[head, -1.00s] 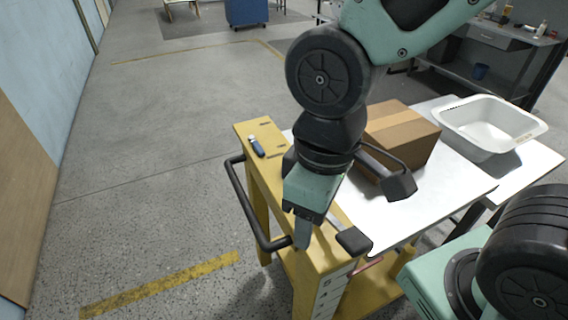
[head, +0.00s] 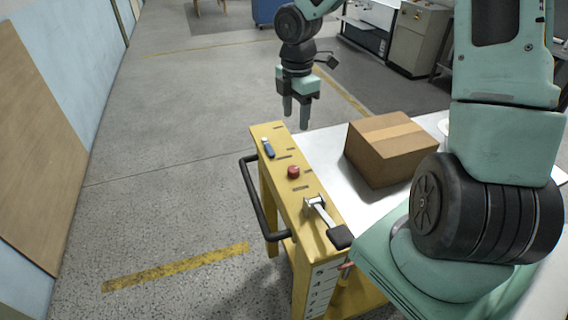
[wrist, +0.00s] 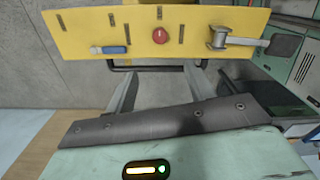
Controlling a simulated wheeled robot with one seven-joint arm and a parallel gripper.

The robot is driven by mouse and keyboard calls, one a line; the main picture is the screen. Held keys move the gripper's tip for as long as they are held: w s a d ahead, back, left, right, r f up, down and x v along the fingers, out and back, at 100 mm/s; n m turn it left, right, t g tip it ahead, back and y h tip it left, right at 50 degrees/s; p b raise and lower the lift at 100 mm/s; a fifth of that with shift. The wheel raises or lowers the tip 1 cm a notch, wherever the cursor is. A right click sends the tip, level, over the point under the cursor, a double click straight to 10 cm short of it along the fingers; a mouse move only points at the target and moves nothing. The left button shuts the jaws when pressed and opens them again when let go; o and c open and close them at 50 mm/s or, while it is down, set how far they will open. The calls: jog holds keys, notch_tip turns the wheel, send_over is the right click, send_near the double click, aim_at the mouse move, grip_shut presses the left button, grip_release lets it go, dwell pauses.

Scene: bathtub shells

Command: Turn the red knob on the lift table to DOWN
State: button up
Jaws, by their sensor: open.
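The red knob (head: 293,172) sits on the yellow top panel of the lift table (head: 262,140), between a blue-handled slider and a metal lever. In the wrist view the red knob (wrist: 160,36) shows near the top centre of the panel. My gripper (head: 297,118) is above and beyond the far end of the panel, pointing down, apart from the knob. In the wrist view its two fingers (wrist: 160,92) are spread with nothing between them. The marks by the knob are too small to read.
A blue-handled slider (head: 268,148) and a metal lever with a black pad (head: 326,216) flank the knob. A black handle rail (head: 254,200) runs along the left side. A cardboard box (head: 392,150) stands on the white tabletop (head: 325,157). Floor to the left is clear.

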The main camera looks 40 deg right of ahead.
aim_at(294, 168)
notch_tip(294, 168, down, 17)
jog(key=shift+f, duration=0.2)
dwell(0.3)
jog(key=c, duration=1)
